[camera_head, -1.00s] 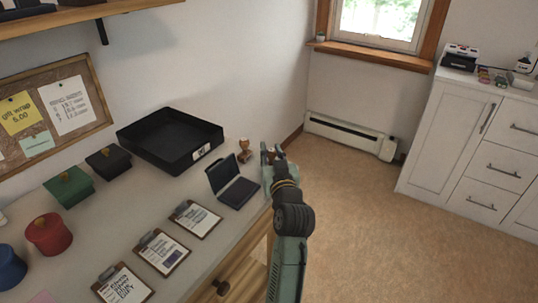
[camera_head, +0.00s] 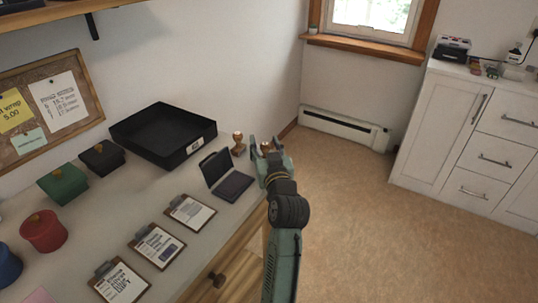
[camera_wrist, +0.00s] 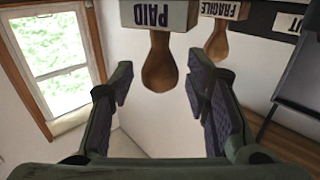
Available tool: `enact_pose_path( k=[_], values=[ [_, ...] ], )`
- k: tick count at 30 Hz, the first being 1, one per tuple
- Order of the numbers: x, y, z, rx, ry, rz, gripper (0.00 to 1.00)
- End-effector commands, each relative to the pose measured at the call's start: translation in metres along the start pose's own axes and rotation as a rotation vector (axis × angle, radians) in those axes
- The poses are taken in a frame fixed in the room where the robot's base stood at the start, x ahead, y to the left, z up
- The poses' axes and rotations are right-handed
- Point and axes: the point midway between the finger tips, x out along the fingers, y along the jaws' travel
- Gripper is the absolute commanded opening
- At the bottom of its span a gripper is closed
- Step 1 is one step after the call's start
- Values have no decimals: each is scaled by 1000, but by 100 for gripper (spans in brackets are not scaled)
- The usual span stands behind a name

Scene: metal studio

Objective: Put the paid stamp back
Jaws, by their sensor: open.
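The paid stamp (camera_wrist: 158,18) has a pale block marked PAID and a wooden handle. In the wrist view it appears upside down, its handle (camera_wrist: 160,65) pointing into the gap between my fingers. My gripper (camera_wrist: 160,95) is open, with a finger on each side of the handle and clear space beside it. In the head view my gripper (camera_head: 267,149) is at the desk's far right corner, with the wooden handle (camera_head: 265,147) showing between its fingers. The stamp's base is hidden there, so I cannot tell what it rests on.
The fragile stamp (camera_wrist: 221,12) stands close by; a stamp shows left of my gripper in the head view (camera_head: 238,145). Floor lies open to the right.

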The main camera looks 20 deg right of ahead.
Motion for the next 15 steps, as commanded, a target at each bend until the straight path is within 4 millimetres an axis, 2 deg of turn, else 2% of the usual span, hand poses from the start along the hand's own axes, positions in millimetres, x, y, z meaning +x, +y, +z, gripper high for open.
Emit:
enact_pose_path(
  k=[15],
  values=[
    [-100, 1, 3, -1, 1, 3, 44]
  ],
)
